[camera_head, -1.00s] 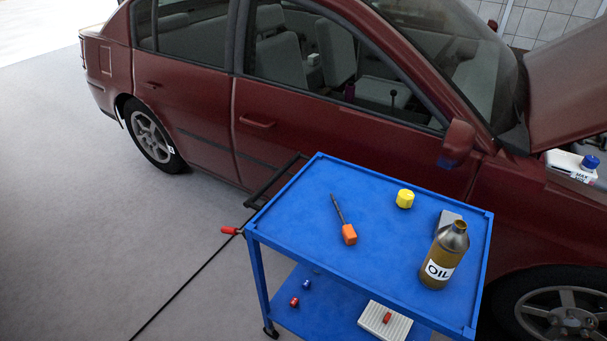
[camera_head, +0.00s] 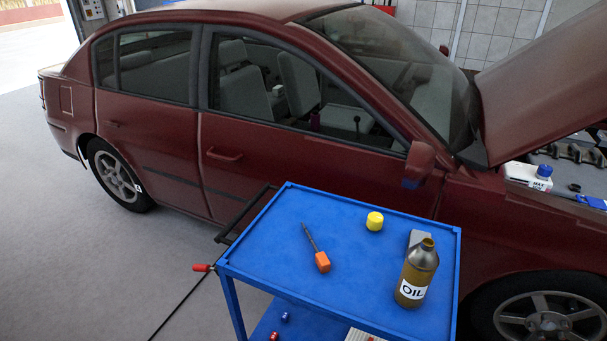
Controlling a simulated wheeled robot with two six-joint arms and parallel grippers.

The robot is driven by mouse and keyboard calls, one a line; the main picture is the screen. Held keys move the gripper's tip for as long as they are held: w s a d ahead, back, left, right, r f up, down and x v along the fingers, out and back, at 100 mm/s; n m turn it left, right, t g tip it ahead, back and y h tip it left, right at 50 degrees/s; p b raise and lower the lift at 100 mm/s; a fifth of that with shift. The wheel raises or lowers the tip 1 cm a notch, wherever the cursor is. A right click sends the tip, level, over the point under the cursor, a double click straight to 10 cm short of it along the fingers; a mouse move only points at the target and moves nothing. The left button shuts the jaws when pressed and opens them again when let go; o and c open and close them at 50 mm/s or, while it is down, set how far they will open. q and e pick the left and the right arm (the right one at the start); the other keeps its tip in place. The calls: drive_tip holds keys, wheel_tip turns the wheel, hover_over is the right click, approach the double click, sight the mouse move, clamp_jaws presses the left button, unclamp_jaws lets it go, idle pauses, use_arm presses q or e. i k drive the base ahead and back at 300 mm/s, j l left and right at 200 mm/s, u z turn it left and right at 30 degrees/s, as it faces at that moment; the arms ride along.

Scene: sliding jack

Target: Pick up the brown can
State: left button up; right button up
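The brown can (camera_head: 417,274) is a bottle-shaped container with a white "OIL" label. It stands upright on the right part of the blue cart's top (camera_head: 345,270). Its neck appears open. Neither of my grippers shows in the head view.
A yellow cap (camera_head: 374,221), an orange-handled screwdriver (camera_head: 322,262) and a grey block (camera_head: 418,238) behind the can are on the cart top. The red car (camera_head: 260,165) stands close behind the cart. A red-handled jack (camera_head: 201,267) lies left of the cart. Floor is free at left.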

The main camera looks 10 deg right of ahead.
sight(421, 263)
drive_tip(key=l+z, duration=0.1)
drive_tip(key=z, duration=1.05)
drive_tip(key=l, duration=0.2)
drive_tip(key=i+u, duration=0.05)
